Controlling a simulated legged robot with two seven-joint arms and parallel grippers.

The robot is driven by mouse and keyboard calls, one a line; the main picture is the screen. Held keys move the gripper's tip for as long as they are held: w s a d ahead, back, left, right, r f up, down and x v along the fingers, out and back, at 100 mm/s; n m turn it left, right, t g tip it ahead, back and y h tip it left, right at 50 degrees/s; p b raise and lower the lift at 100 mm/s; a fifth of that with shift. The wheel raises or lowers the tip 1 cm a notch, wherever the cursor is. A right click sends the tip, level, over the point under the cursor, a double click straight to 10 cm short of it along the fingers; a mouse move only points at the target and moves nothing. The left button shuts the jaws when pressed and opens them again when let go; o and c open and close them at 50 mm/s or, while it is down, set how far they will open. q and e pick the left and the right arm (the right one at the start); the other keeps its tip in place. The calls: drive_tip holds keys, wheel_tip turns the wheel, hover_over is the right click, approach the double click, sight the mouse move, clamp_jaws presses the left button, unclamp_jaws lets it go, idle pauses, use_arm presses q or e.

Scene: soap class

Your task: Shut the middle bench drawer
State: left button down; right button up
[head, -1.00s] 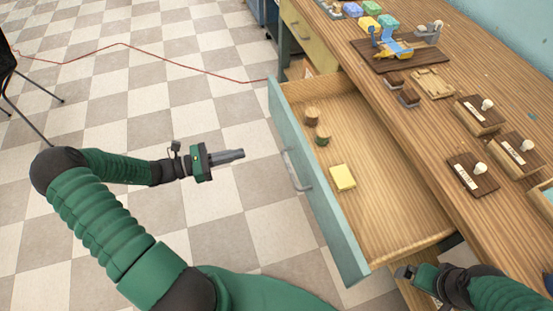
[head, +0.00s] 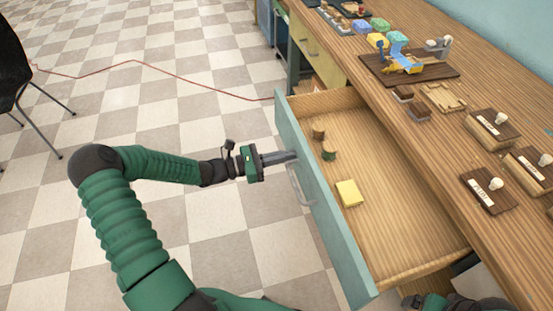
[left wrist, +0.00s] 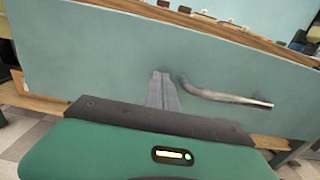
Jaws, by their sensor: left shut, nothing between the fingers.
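The drawer (head: 440,262) is pulled far out of the wooden bench, with a teal front (head: 331,223) and a grey bar handle (head: 299,188). In the left wrist view the closed fingers (left wrist: 162,90) point at the teal panel, left of the handle (left wrist: 225,97); contact is unclear. My right gripper (head: 425,301) barely shows at the bottom edge; its fingers cannot be made out.
The bench top (head: 440,145) holds dark wooden blocks with white knobs (head: 488,190), a board with a blue and yellow model (head: 408,68) and coloured blocks. A yellow drawer front (head: 318,50) is farther along. A black chair (head: 12,62) stands left; a red cable crosses the open floor.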

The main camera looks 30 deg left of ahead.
sight(326, 148)
use_arm(q)
drive_tip(key=shift+a, duration=0.15)
drive_tip(key=shift+w, duration=0.1)
drive_tip(key=p+x, duration=0.3)
drive_tip(key=x, duration=1)
drive_tip(key=shift+d, duration=0.2)
drive_tip(key=b+x, duration=0.1)
drive_tip(key=x, duration=1.3)
drive_tip(key=shift+d+f, duration=0.15)
drive_tip(key=shift+w+r, duration=0.15)
drive_tip(key=shift+r, duration=0.2)
